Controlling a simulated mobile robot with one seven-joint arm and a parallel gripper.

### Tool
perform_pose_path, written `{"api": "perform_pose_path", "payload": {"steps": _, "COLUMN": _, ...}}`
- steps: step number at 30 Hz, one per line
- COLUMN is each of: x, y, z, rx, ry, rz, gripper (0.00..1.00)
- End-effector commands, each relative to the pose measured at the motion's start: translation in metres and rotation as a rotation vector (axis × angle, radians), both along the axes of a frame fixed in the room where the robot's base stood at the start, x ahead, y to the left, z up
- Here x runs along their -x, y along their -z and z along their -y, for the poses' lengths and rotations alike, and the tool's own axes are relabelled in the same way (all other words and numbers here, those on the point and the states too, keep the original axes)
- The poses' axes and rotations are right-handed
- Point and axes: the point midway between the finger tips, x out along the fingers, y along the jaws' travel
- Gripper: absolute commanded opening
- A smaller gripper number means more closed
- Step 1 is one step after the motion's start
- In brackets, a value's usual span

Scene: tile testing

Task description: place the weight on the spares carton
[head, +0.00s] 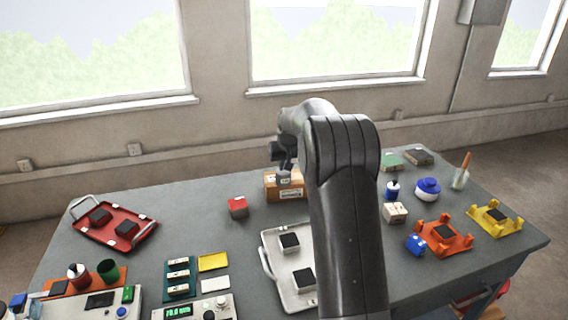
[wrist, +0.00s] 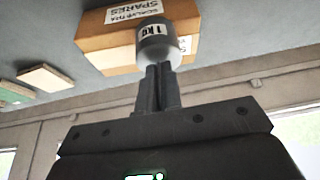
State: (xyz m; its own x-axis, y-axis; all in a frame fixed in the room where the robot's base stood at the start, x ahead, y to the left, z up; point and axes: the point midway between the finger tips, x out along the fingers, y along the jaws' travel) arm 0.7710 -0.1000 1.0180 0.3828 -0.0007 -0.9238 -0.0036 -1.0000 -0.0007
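The spares carton (head: 289,193) is a brown cardboard box with a white label at the back middle of the table. It also shows in the wrist view (wrist: 108,42), with the word SPARES on it. The weight (wrist: 158,44) is a small grey cylinder with a white 1 KG label. In the head view the weight (head: 284,178) overlaps the carton's top. My gripper (wrist: 158,72) has its fingers close together on the weight's top end; the grip itself is partly hidden. I cannot tell whether the weight touches the carton.
A red box (head: 237,207) stands left of the carton. A white tray (head: 270,262) with dark-topped blocks lies in front, partly behind my arm. A red tray (head: 88,235) is at the left. A white box (head: 395,212) and a blue jar (head: 428,190) stand to the right.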

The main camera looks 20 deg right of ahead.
Motion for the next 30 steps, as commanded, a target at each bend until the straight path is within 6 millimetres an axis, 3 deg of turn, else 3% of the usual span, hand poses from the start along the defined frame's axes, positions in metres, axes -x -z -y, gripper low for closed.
{"api": "perform_pose_path", "payload": {"steps": 9, "x": 0.0, "y": 0.001, "z": 0.0, "rx": 0.0, "ry": 0.0, "rz": -0.001, "gripper": 0.27}}
{"api": "perform_pose_path", "payload": {"steps": 17, "x": 0.0, "y": -0.001, "z": 0.0, "rx": 0.0, "ry": 0.0, "rz": 0.0, "gripper": 0.27}}
{"api": "perform_pose_path", "payload": {"steps": 22, "x": 0.007, "y": -0.02, "z": 0.0, "rx": 0.0, "ry": 0.0, "rz": 0.002, "gripper": 0.27}}
{"api": "perform_pose_path", "payload": {"steps": 30, "x": 0.029, "y": -0.074, "z": 0.0, "rx": 0.001, "ry": 0.0, "rz": 0.002, "gripper": 0.27}}
